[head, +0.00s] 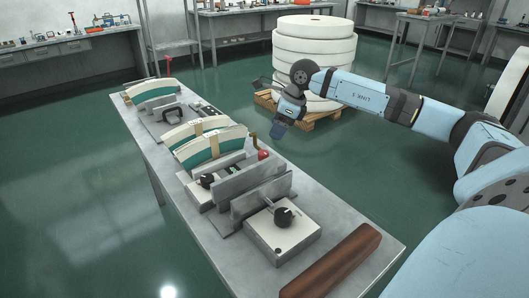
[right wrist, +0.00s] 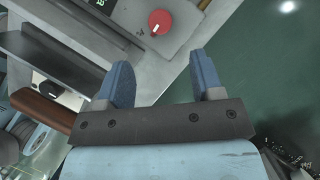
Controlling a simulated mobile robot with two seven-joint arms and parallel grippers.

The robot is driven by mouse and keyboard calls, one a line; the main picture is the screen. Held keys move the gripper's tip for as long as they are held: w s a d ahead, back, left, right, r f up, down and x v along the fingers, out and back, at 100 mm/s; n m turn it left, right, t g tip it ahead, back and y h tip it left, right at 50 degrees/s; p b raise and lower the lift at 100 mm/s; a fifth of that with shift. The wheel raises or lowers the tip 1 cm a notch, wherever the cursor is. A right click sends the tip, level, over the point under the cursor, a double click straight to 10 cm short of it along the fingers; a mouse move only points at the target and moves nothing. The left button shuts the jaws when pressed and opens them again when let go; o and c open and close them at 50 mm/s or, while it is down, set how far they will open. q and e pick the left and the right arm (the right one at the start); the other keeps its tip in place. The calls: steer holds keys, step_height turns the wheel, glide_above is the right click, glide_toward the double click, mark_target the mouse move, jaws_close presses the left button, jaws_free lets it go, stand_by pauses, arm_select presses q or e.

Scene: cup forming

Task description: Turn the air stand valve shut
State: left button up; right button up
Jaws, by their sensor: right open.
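A round red valve knob (right wrist: 160,22) with a white mark sits on a light grey plate in the right wrist view. In the head view the red knob (head: 263,155) shows small, near the right edge of the bench, beside a brown curved piece. My right gripper (head: 278,132) hangs above and to the right of the knob, beyond the bench edge. In the right wrist view its two blue fingers (right wrist: 162,65) are apart with nothing between them. The knob lies ahead of the fingertips, roughly midway between them, and is not touched. My left gripper is not in view.
The long grey bench (head: 345,230) carries metal fixtures, a block with a black knob (head: 283,216), curved cream-and-green pieces (head: 210,143) and a brown roll (head: 335,264). A stack of white discs (head: 314,55) stands on a pallet behind my right arm. The green floor left of the bench is clear.

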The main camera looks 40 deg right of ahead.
mark_target(264, 152)
steer(key=b+x, duration=0.1)
steer(key=x, duration=0.9)
steer(key=shift+f, duration=0.15)
steer(key=c, duration=0.9)
